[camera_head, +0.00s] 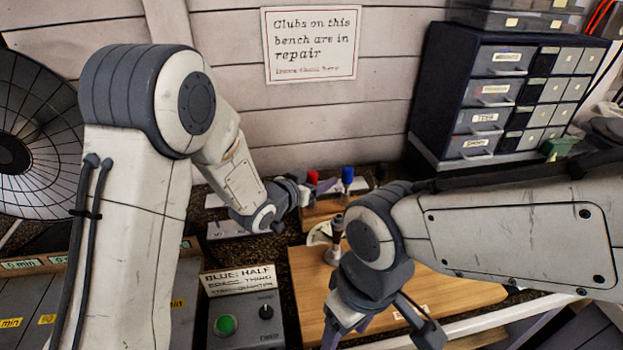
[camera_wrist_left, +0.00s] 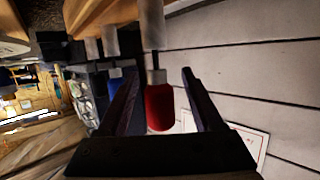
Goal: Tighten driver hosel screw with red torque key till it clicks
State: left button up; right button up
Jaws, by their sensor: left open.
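The red torque key (camera_head: 313,177) stands in a wooden holder (camera_head: 322,212) at the back of the bench. In the left wrist view its red handle (camera_wrist_left: 159,107) lies between the two dark fingers of my left gripper (camera_wrist_left: 160,73). That gripper is open, with gaps beside the handle. In the head view my left gripper (camera_head: 303,188) is at the key, partly hidden by its own wrist. A pale club head with a dark, upright hosel (camera_head: 337,226) shows behind my right wrist, mostly hidden. My right gripper (camera_head: 385,330) is low over the wooden board; its fingertips are not clear.
A blue-handled key (camera_head: 347,174) stands just right of the red one. A grey box with a green button (camera_head: 225,325) and a sign sits at the front. The wooden board (camera_head: 450,295) has bare space. A drawer cabinet (camera_head: 500,95) stands at the back right.

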pick_arm(q)
grip_shut()
jog(key=shift+r, duration=0.1)
